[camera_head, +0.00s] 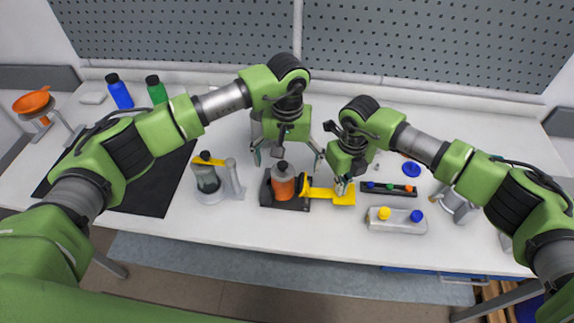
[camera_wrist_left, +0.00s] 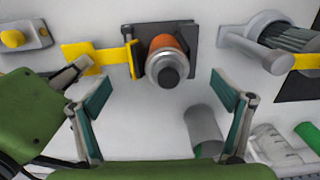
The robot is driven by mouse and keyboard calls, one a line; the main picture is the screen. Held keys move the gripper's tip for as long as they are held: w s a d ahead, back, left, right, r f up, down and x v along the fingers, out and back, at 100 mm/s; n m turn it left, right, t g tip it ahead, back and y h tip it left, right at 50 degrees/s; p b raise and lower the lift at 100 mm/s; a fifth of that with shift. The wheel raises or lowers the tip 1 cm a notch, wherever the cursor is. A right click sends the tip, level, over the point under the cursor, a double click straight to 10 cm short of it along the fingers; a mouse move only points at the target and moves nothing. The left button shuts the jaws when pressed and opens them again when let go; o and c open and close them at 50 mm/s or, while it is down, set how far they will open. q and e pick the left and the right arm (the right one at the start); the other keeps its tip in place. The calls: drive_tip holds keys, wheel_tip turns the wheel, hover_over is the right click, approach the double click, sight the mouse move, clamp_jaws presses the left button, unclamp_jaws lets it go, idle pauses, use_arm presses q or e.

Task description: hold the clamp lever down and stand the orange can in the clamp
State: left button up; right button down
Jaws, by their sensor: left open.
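The orange can (camera_head: 284,187) with a grey top and dark cap stands upright on the clamp's dark base (camera_head: 298,204). In the left wrist view the can (camera_wrist_left: 163,45) is beside the yellow clamp jaw; whether they touch is unclear. The yellow clamp lever (camera_head: 341,197) extends right from the base, ending in a flat pad. My left gripper (camera_head: 288,156) is open, its fingers spread on either side above and behind the can, holding nothing. My right gripper (camera_head: 345,186) looks shut, its tips at the lever pad; it also shows in the left wrist view (camera_wrist_left: 76,72).
A strip with coloured knobs (camera_head: 388,188) and a grey box with yellow and blue buttons (camera_head: 396,220) are right. Blue (camera_head: 119,91) and green (camera_head: 156,89) bottles stand back left.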

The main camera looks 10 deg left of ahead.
use_arm(q)
drive_tip(key=shift+s+d+r, duration=0.1)
drive_tip(key=shift+d+r, duration=0.05)
drive_tip(key=shift+d, duration=0.2)
use_arm(e)
drive_tip(key=shift+a, duration=0.1)
drive_tip(key=shift+a+r, duration=0.15)
drive_tip(key=shift+r, duration=0.55)
use_arm(q)
drive_tip(key=shift+s+f, duration=0.15)
drive_tip(key=shift+f, duration=0.05)
use_arm(e)
drive_tip(key=shift+w+r, duration=0.15)
drive_tip(key=shift+r, duration=1)
use_arm(q)
drive_tip(key=shift+a, duration=0.15)
use_arm(e)
drive_tip(key=shift+d+r, duration=0.2)
drive_tip(key=shift+r, duration=0.95)
use_arm(q)
drive_tip(key=shift+w+r, duration=0.1)
drive_tip(key=shift+w, duration=0.1)
use_arm(e)
drive_tip(key=shift+r, duration=1.55)
